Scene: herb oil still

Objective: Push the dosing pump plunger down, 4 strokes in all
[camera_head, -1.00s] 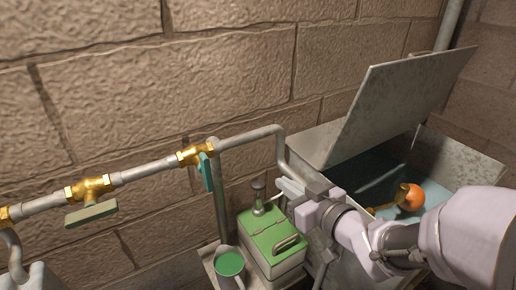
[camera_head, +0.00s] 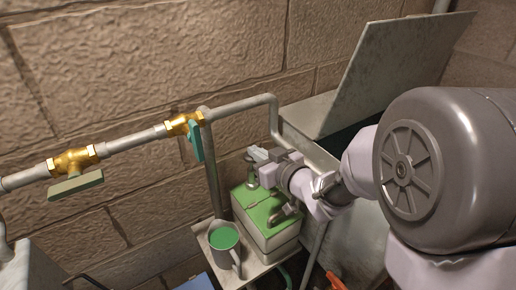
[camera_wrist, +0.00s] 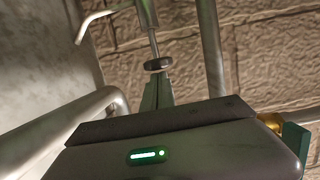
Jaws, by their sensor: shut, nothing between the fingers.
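The dosing pump stands on a green-topped can (camera_head: 262,208). In the wrist view, which looks upside down, its dark round plunger knob (camera_wrist: 157,64) sits on a thin metal rod, with a curved spout (camera_wrist: 93,22) beside it. My gripper (camera_wrist: 160,78) is shut and empty, its fingertips right at the top face of the knob; I cannot tell whether they touch. In the head view my gripper (camera_head: 257,154) is over the pump and largely hides the plunger. Part of the rod shows between knob and pump body.
A grey mug (camera_head: 239,260) with green inside stands left of the can on a small stand. A pipe (camera_head: 240,113) with two brass valves runs behind. A metal tank with a raised lid (camera_head: 385,75) is at the right, partly behind my arm.

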